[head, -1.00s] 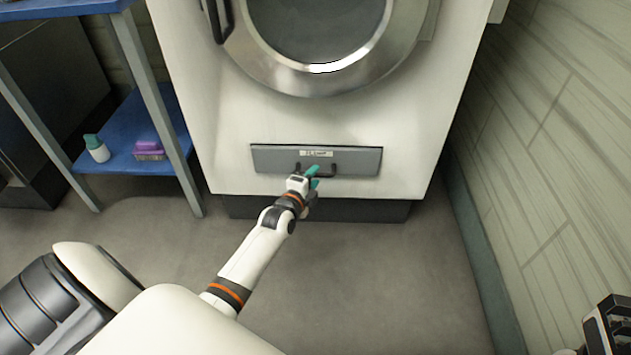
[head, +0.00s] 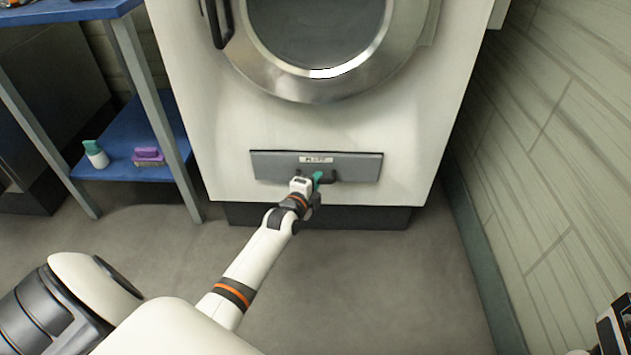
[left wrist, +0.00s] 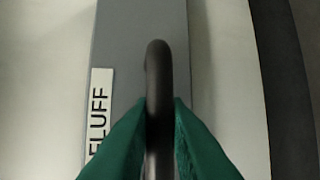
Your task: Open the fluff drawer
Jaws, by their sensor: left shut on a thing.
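The fluff drawer (head: 275,166) is a grey panel low on the white machine's front, and it sits flush there. Its label (left wrist: 100,110) reads "FLUFF" in the left wrist view. A dark bar handle (left wrist: 158,75) stands out from the panel; in the head view its right end (head: 333,177) shows beside my gripper. My left gripper (head: 318,180) has green fingertips, and they close on both sides of the handle in the left wrist view (left wrist: 160,135). Part of the handle is hidden by the fingers. A dark part of my right arm shows at the lower right edge, but its fingers cannot be made out.
The white machine (head: 420,120) has a round door (head: 320,88) above the drawer. At left stands a blue shelf (head: 125,140) with a white-and-green bottle (head: 96,156) and a purple brush (head: 149,156). A tiled wall (head: 560,150) is close on the right. The floor (head: 370,280) before the machine is clear.

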